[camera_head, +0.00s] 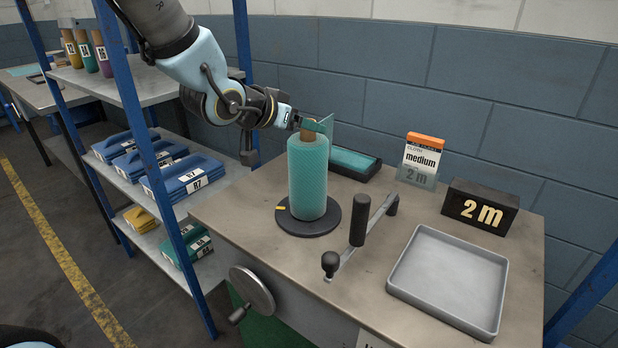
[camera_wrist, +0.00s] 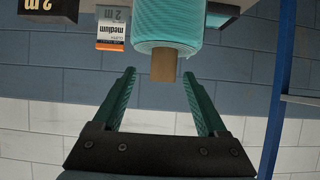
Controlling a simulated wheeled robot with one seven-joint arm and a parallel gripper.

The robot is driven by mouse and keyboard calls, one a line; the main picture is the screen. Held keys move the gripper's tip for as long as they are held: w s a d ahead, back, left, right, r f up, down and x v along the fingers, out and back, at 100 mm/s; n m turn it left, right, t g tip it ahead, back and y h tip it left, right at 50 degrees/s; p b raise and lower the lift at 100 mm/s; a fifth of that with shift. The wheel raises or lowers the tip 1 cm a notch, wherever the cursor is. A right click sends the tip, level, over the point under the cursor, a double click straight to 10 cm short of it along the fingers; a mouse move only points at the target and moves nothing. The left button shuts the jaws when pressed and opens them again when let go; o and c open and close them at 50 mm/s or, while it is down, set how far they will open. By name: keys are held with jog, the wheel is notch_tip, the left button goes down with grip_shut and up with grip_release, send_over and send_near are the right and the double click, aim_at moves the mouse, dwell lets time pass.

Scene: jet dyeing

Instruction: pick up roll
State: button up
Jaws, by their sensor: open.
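The teal roll (camera_head: 308,178) stands upright on a round black base (camera_head: 322,222) on the table. A brown core sticks out of its top. My gripper (camera_head: 316,122) is at the top of the roll, level with the core. In the wrist view the roll (camera_wrist: 168,22) and its core (camera_wrist: 164,67) show upside down. The open fingers of my gripper (camera_wrist: 160,95) lie to either side of the core's end, with visible gaps between. I cannot tell from the head view whether a finger touches the core.
The table (camera_head: 390,290) also holds a grey tray (camera_head: 447,280), a black "2 m" block (camera_head: 480,206), a "medium 2 m" card (camera_head: 421,160), a lever with a black handle (camera_head: 358,222) and a dark box with a teal pad (camera_head: 352,162). A blue-framed shelf (camera_head: 150,150) stands left.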

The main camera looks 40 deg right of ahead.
jog(key=shift+p+x, duration=0.75)
jog(key=shift+x, duration=2.2)
jog(key=shift+w, duration=0.15)
jog(key=shift+a+f, duration=0.1)
jog(key=c, duration=1.2)
jog(key=shift+f, duration=0.1)
